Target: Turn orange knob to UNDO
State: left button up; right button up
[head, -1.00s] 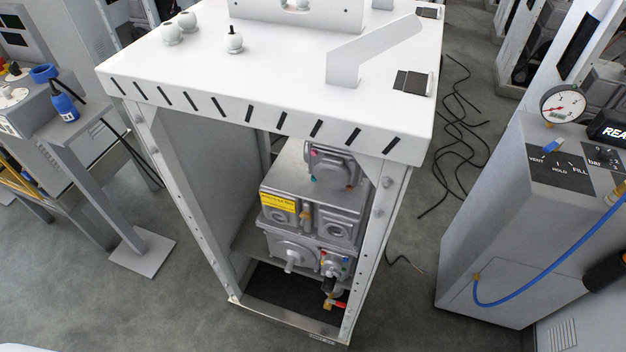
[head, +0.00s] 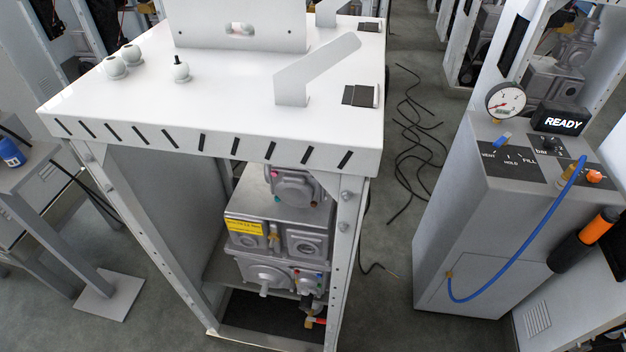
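A small orange knob (head: 594,176) sits on the black top panel of the grey console (head: 470,225) at the right. No UNDO label can be read near it. A blue knob (head: 503,139) on the same console stands by the words VENT, HOLD and FILL. A black display (head: 560,119) behind the panel reads READY. Neither of my grippers is in view.
A pressure gauge (head: 506,100) stands on the console. A blue hose (head: 520,270) loops down its front, beside a black and orange cylinder (head: 598,224). A white-topped frame (head: 215,110) with grey machinery fills the middle. Black cables (head: 408,150) lie on the floor between.

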aim_at(593, 176)
jog(key=z, duration=1.5)
jog(key=i, duration=0.05)
